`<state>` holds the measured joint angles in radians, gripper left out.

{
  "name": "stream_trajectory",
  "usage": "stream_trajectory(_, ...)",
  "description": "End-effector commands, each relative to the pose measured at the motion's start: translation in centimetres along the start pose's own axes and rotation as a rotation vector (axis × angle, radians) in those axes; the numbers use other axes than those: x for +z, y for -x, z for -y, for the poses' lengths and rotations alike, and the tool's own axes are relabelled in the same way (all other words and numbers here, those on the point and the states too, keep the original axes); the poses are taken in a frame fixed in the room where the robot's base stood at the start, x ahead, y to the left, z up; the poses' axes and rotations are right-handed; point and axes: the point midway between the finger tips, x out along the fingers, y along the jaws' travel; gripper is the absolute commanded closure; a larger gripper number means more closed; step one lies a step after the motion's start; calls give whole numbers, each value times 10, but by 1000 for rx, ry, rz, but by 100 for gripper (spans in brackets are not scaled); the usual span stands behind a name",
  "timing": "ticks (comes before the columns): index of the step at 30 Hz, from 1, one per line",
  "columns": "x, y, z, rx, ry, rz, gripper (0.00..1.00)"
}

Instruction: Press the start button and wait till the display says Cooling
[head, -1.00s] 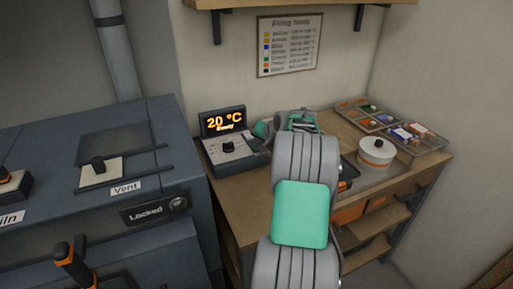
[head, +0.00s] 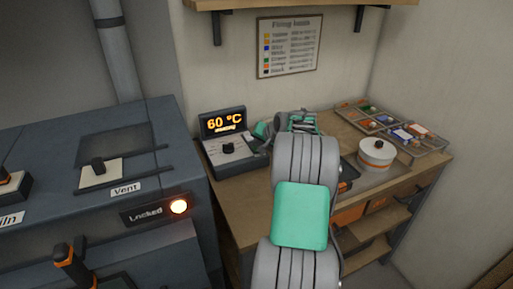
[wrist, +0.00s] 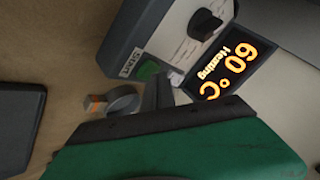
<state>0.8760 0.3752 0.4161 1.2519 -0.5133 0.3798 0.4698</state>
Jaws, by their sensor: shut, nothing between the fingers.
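The control box (head: 236,160) stands on the wooden bench, with its display (head: 223,122) on top. In the wrist view the display (wrist: 229,68) reads "60 °C Heating" in orange, turned in the picture. The green start button (wrist: 149,69) is on the box beside its "Start" label (wrist: 130,63) and a dark knob (wrist: 205,24). My gripper (wrist: 168,84) is shut and empty, its tips right by the button; I cannot tell whether they touch it. In the head view my arm hides the button.
The kiln (head: 60,160) is at the left, with a vent slider (head: 98,168) and a lit lamp (head: 179,206) by the "Locked" sign (head: 146,214). A white lidded pot (head: 376,154) and sample trays (head: 400,130) are at the bench's right. A shelf (head: 290,3) hangs above.

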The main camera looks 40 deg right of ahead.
Motion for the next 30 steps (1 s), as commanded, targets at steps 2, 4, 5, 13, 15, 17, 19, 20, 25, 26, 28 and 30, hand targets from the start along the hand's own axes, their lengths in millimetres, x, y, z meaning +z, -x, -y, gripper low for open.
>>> stream_trajectory(2, -4, 5, 4, 0, 0, -1, 100)
stream_trajectory(4, -5, 7, 5, 0, 0, -1, 100)
stream_trajectory(5, -5, 7, 5, 0, 0, -1, 100)
stream_trajectory(13, -6, 8, 5, 0, 0, -2, 100)
stream_trajectory(15, -7, 9, 7, -1, 1, -2, 100)
stream_trajectory(17, -10, 13, 9, -1, 1, -3, 100)
stream_trajectory(19, -14, 18, 13, -1, 1, -3, 100)
stream_trajectory(20, -15, 20, 15, -1, 1, -4, 100)
stream_trajectory(25, -24, 32, 24, -1, 2, -3, 100)
stream_trajectory(26, -26, 35, 25, -1, 2, -3, 100)
stream_trajectory(28, -29, 40, 29, -1, 2, -3, 100)
stream_trajectory(30, -31, 43, 31, -1, 2, -3, 100)
